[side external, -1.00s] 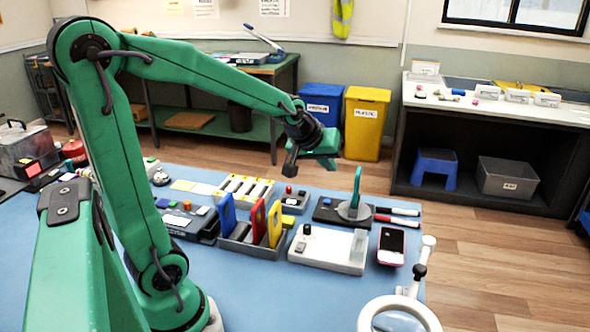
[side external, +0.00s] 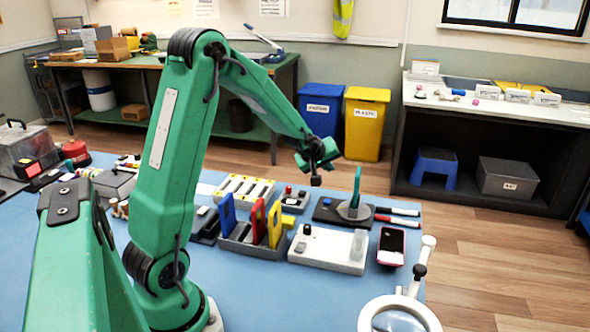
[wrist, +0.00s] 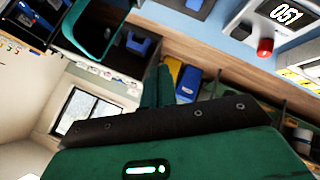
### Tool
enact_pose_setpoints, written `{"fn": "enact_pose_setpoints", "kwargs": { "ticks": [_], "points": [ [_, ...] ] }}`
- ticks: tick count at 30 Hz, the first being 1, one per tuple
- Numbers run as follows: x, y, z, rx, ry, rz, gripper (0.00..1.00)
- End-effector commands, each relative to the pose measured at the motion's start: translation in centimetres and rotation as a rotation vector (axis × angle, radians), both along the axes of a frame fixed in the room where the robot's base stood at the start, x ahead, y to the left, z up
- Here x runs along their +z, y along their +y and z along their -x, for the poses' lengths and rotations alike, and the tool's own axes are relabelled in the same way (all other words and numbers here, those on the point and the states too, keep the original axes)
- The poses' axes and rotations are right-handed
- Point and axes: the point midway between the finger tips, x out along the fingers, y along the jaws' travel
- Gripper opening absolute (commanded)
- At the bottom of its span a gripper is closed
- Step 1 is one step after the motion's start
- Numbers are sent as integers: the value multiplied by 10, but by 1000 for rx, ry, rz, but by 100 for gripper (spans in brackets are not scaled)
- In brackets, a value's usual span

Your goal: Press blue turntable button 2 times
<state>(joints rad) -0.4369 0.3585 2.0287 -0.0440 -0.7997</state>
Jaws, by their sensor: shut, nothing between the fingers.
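The turntable (side external: 352,212) is a dark base with a grey disc, and a teal upright piece stands on the disc. Its small blue button (side external: 327,201) is on the left part of the base. In the wrist view a blue button (wrist: 194,4) on a dark base shows at the top edge. My gripper (side external: 316,181) is shut and empty, pointing down just above and left of the blue button in the side view. It looks apart from the button, but the exact gap is hard to tell.
A grey box with a red button (wrist: 265,47) and a display reading 051 stands beside the turntable. A holder with blue, red and yellow upright pieces (side external: 250,240), a pale device (side external: 330,248) and a pink-edged phone (side external: 391,246) are nearby. A magnifier (side external: 400,305) stands in front.

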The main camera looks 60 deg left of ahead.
Motion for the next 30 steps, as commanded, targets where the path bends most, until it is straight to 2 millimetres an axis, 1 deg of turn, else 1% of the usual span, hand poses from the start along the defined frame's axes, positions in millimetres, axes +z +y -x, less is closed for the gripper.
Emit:
{"fn": "enact_pose_setpoints", "kwargs": {
  "ticks": [17,23,30],
  "points": [
    [-4,2,-1,5,-1,2,0],
    [-15,2,-1,5,0,2,0],
    [-37,1,0,4,0,3,0]
  ]
}}
